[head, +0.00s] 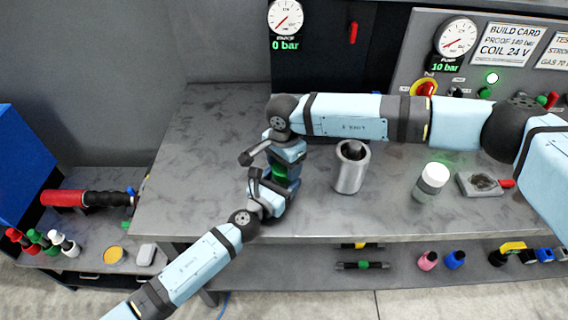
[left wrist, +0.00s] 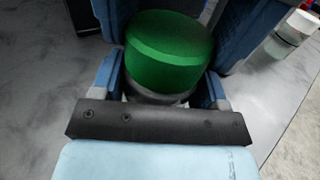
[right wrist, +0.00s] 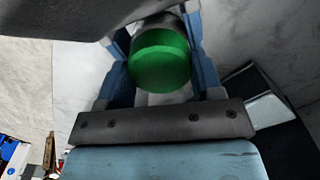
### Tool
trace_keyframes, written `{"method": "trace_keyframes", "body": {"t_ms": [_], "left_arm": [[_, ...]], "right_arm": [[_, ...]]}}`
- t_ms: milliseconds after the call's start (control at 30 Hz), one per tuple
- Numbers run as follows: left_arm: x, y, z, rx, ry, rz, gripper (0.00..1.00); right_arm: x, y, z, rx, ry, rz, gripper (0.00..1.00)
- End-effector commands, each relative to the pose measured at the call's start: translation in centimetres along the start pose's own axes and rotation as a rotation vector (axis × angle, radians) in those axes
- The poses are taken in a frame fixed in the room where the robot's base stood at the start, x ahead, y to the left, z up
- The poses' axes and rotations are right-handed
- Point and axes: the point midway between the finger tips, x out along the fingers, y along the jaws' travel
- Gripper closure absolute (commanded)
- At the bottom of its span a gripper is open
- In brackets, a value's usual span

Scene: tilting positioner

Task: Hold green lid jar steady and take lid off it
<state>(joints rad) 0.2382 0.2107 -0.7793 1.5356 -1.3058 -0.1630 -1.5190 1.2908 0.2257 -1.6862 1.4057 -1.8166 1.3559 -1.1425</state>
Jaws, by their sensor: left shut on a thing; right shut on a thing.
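The green lid (head: 280,172) shows in the head view between my two grippers, mostly hidden by them. In the left wrist view the green lid (left wrist: 168,50) sits above the greyish body of the green lid jar (left wrist: 155,97). My left gripper (left wrist: 157,95) is shut on the jar body, below the lid. My right gripper (right wrist: 160,75) is shut on the green lid (right wrist: 160,62), with a finger on each side. In the head view my right gripper (head: 284,158) is just above my left gripper (head: 272,187). Whether a gap lies between lid and jar I cannot tell.
A steel cup (head: 350,168) stands right of the grippers. Farther right are a white-lidded jar (head: 431,182) and a small grey fixture with a red handle (head: 480,185). A gauge panel (head: 480,70) stands behind. The left part of the bench (head: 195,170) is clear.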

Motion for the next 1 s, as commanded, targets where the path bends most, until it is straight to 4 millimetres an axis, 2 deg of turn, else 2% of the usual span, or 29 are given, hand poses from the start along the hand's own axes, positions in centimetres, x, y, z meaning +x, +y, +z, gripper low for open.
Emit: {"method": "trace_keyframes", "body": {"t_ms": [367,1000], "left_arm": [[0.0,0.0,0.0,0.0,0.0,0.0,0.98],[0.0,0.0,0.0,0.0,0.0,0.0,0.98]], "right_arm": [[-0.2,0.0,0.0,0.002,0.0,0.0,0.68],[-2.2,0.0,0.0,0.002,0.0,-0.001,0.68]]}}
